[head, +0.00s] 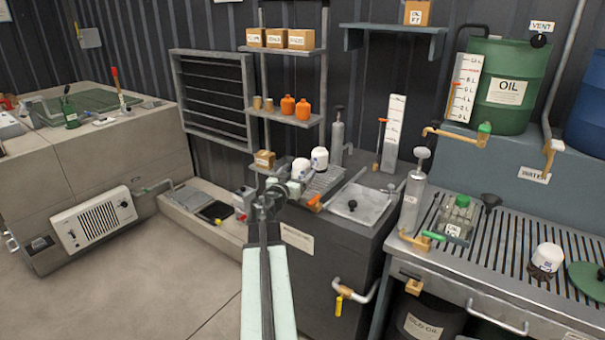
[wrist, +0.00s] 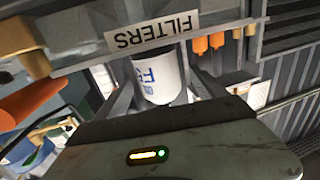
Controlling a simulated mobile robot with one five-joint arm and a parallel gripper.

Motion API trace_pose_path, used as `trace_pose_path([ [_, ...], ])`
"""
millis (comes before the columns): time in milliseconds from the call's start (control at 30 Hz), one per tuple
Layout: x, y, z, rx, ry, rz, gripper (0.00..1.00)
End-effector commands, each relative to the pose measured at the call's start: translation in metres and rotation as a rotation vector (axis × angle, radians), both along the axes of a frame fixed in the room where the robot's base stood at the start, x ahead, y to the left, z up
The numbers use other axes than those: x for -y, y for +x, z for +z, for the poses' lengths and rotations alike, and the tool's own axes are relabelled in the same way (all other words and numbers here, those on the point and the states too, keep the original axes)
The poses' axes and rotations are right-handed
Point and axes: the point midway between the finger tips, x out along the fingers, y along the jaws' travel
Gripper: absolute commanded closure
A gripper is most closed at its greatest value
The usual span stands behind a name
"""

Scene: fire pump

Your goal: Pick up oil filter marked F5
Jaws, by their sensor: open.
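Two white oil filters stand close together by the shelf post in the head view, a left one (head: 301,168) and a right one (head: 319,158). Their marks are too small to read there. My gripper (head: 292,187) is just in front of and below the left one. In the wrist view, a white filter (wrist: 159,80) with blue lettering shows between the fingers of my open gripper (wrist: 164,88).
A FILTERS label (wrist: 152,32) is on the shelf edge close to the fingers. A wire tray (head: 324,181) and a sink (head: 352,205) are right of my gripper. Orange bottles (head: 288,106) are on a shelf above.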

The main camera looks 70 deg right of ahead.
Motion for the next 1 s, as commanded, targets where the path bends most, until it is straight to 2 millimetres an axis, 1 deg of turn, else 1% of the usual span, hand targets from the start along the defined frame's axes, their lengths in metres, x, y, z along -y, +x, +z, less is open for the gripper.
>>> trace_pose_path([
  [33,0.013,-0.002,-0.001,0.0,0.0,-0.002,0.19],
  [133,0.029,-0.002,0.0,0.0,0.0,-0.002,0.19],
  [200,0.031,-0.003,0.0,0.0,0.0,-0.001,0.19],
  [367,0.03,-0.004,0.0,0.0,0.0,-0.001,0.19],
  [400,0.03,-0.004,0.0,0.0,0.0,-0.001,0.3],
  [467,0.03,-0.004,0.0,0.0,0.0,-0.001,0.47],
  [500,0.03,-0.004,0.0,0.0,0.0,-0.001,0.58],
  [567,0.03,-0.004,0.0,0.0,0.0,-0.001,0.75],
  [600,0.03,-0.004,0.0,0.0,0.0,-0.001,0.86],
  [633,0.03,-0.004,0.0,0.0,0.0,-0.002,0.94],
  [667,0.03,-0.004,0.0,0.0,0.0,-0.002,0.97],
  [867,0.03,-0.004,0.0,0.0,0.0,-0.002,0.97],
  [1000,0.03,-0.005,0.01,0.0,0.0,-0.002,0.97],
])
